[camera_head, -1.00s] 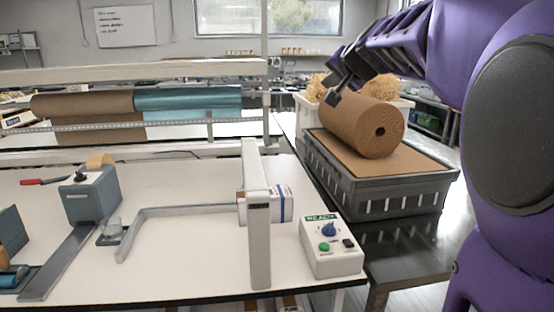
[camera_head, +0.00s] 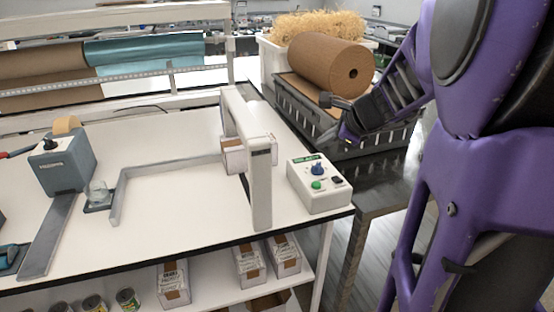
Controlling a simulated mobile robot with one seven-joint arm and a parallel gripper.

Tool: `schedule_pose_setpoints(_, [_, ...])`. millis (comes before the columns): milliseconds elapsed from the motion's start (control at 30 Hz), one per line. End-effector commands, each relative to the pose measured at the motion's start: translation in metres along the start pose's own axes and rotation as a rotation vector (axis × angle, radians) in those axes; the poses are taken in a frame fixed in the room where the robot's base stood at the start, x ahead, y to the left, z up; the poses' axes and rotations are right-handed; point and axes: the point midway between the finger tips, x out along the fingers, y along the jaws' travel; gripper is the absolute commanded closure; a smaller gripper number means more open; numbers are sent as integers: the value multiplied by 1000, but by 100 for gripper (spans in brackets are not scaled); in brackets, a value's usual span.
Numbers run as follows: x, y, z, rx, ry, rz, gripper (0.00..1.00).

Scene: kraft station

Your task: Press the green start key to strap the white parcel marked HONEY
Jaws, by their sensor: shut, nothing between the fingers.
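The green start key (camera_head: 317,185) is a round button on top of a white control box (camera_head: 322,203) at the table's right end. A green display, a blue knob and a black switch are beside it. A white parcel (camera_head: 235,158) with a brown strip sits within the white strapping arch (camera_head: 261,185), partly hidden by its near post. I cannot read any name on the parcel. My gripper (camera_head: 328,99) is shut and empty, at the upper right, beyond and above the control box. It shows in front of the brown paper roll and grey crate, apart from the key.
A grey crate (camera_head: 375,140) with a brown paper roll (camera_head: 330,68) stands behind the control box on a dark bench. A bent grey rail (camera_head: 165,172) leads to the arch. A tape dispenser (camera_head: 65,165) stands left. Boxes and cans fill the shelf below.

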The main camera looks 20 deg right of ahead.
Motion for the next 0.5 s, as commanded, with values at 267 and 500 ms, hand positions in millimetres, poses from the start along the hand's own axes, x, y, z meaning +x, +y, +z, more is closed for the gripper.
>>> schedule_pose_setpoints(267, [0,2,-1,10,-1,3,100])
schedule_pose_setpoints(500, [4,4,-4,9,-1,2,100])
